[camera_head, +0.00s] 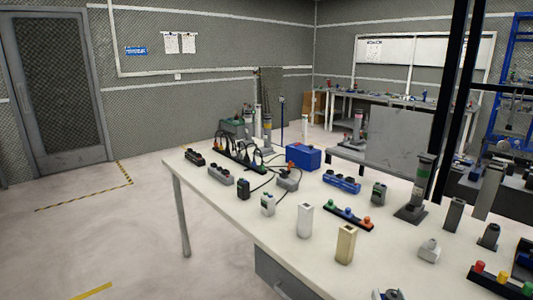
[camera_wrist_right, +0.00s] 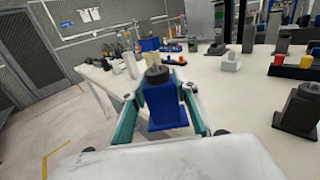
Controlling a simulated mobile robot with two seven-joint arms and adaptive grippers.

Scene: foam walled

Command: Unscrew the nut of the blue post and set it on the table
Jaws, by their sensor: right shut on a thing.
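The blue post (camera_wrist_right: 167,108) stands upright in the middle of the right wrist view, with a wide blue foot. Its dark round nut (camera_wrist_right: 157,75) sits on top, with a short stud tip above it. My right gripper (camera_wrist_right: 162,88) has its teal fingers on both sides of the post's upper body, just below the nut, and is shut on the post. In the head view only a small part of my right gripper (camera_head: 388,294) shows at the bottom edge. Whether the foot touches the table is not clear. My left gripper is not in view.
The white table (camera_head: 290,220) carries many items. A beige block (camera_head: 346,245) and a white block (camera_head: 304,221) stand close beyond the gripper. A grey block (camera_head: 429,250) and a dark post (camera_head: 489,237) are to the right. A blue box (camera_head: 303,157) is farther back.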

